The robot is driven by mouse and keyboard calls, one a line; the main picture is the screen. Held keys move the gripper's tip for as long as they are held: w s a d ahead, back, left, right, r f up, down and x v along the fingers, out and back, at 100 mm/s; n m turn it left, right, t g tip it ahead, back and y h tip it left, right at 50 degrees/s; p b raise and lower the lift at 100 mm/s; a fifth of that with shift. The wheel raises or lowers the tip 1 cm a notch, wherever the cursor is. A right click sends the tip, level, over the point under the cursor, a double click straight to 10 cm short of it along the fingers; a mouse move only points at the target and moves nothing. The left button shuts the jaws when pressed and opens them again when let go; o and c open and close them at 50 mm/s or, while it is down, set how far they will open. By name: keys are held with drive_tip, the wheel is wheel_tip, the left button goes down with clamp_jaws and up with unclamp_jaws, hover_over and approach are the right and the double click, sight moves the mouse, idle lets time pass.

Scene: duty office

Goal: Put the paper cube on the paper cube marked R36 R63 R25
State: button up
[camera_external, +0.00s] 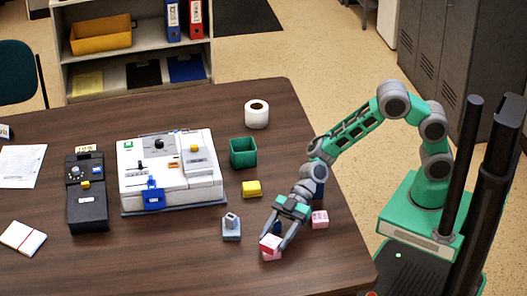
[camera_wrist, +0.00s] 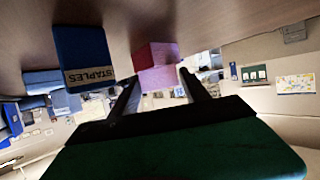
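A red-and-white paper cube (camera_external: 270,242) sits between the fingertips of my gripper (camera_external: 272,241), at the table's front right. Both fingers touch its sides. Another pink cube with dark marks (camera_external: 320,219) stands to the right, apart from the gripper. I cannot read the marks on any cube.
A blue STAPLES box (camera_wrist: 84,60) stands close beside the cubes. A grey-blue block-like object (camera_external: 231,229), yellow block (camera_external: 252,189), green container (camera_external: 243,152) and paper roll (camera_external: 257,113) are nearby. A white device (camera_external: 170,175) stands left. The table's right edge is close.

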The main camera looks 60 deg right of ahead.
drive_tip(key=shift+o, duration=1.4)
drive_tip(key=shift+r, duration=0.1)
drive_tip(key=shift+d+r, duration=0.2)
drive_tip(key=shift+d, duration=0.05)
drive_tip(key=v, duration=0.6)
drive_tip(key=shift+d, duration=0.15)
drive_tip(key=shift+d+r, duration=0.15)
drive_tip(key=shift+d, duration=0.2)
